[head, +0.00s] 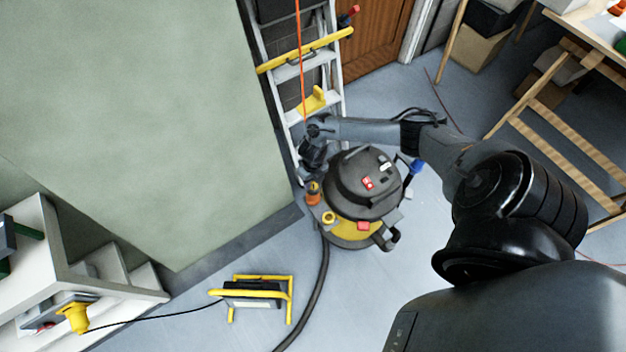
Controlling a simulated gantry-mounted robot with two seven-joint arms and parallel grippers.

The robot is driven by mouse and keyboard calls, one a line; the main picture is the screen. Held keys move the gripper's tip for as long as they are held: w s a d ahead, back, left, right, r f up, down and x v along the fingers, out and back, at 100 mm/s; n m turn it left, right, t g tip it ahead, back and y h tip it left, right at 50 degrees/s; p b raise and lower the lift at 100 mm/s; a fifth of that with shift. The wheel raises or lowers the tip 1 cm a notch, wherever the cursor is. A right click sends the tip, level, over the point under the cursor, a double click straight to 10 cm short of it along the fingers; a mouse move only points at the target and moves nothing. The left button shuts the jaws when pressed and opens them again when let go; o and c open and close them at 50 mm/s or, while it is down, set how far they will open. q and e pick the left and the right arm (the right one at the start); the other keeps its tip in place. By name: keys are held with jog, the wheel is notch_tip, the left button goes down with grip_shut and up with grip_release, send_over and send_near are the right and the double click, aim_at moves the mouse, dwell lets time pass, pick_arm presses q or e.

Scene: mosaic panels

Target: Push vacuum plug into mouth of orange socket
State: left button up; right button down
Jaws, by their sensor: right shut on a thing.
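My right gripper (312,166) points down beside the vacuum's left edge, at the foot of the ladder. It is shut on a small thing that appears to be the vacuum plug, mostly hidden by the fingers. The orange socket (313,198) shows just below the fingertips, beside the vacuum. A dark and yellowish part sits at its top, and I cannot tell whether plug and socket touch. The grey vacuum (362,182) with its yellow band stands on the floor. My left gripper is not in view.
A ladder (335,75) with yellow parts leans behind the gripper, and an orange cord (301,60) hangs before it. A green wall panel (130,110) stands left. A black hose (318,295) and yellow-framed lamp (252,293) lie in front. A wooden trestle (560,135) stands right.

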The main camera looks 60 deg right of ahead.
jog(key=shift+f, duration=0.25)
jog(key=c, duration=0.5)
grip_release()
jog(key=shift+r, duration=0.15)
